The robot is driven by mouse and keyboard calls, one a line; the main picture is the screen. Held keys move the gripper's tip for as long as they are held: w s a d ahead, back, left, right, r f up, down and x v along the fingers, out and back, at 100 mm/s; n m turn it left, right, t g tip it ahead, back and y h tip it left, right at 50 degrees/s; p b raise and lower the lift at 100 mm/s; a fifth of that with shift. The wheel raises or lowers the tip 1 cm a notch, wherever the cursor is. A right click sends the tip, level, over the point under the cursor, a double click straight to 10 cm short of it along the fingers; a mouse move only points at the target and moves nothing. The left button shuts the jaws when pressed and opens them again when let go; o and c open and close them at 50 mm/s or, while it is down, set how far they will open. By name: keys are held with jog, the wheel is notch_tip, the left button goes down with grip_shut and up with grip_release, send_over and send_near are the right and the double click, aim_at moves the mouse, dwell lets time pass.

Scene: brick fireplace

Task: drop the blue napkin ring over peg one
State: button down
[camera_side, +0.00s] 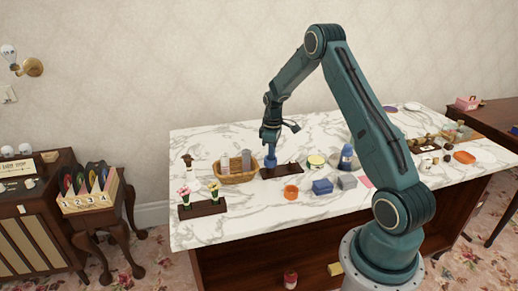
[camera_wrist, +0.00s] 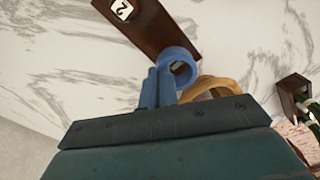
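My gripper (camera_wrist: 157,88) is shut on the blue napkin ring (camera_wrist: 180,60) and holds it at its fingertips. The ring's round opening shows in the wrist view. In the side view the blue ring (camera_side: 270,161) is at the end of my downward-pointing gripper, over the left part of a dark wooden board (camera_side: 288,171). The same board (camera_wrist: 158,28) shows in the wrist view, with a white label marked 2 (camera_wrist: 122,8). Peg one cannot be made out; the ring and gripper cover that end of the board. I cannot tell whether the ring is around a peg.
A wicker basket (camera_side: 238,178) with grey items stands close left of the board. A flower stand (camera_side: 203,209) is at front left.

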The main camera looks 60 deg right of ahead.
jog(key=shift+f, duration=0.7)
jog(key=c, duration=1.6)
grip_release()
jog(key=shift+r, duration=0.1)
notch_tip(320, 180, up, 14)
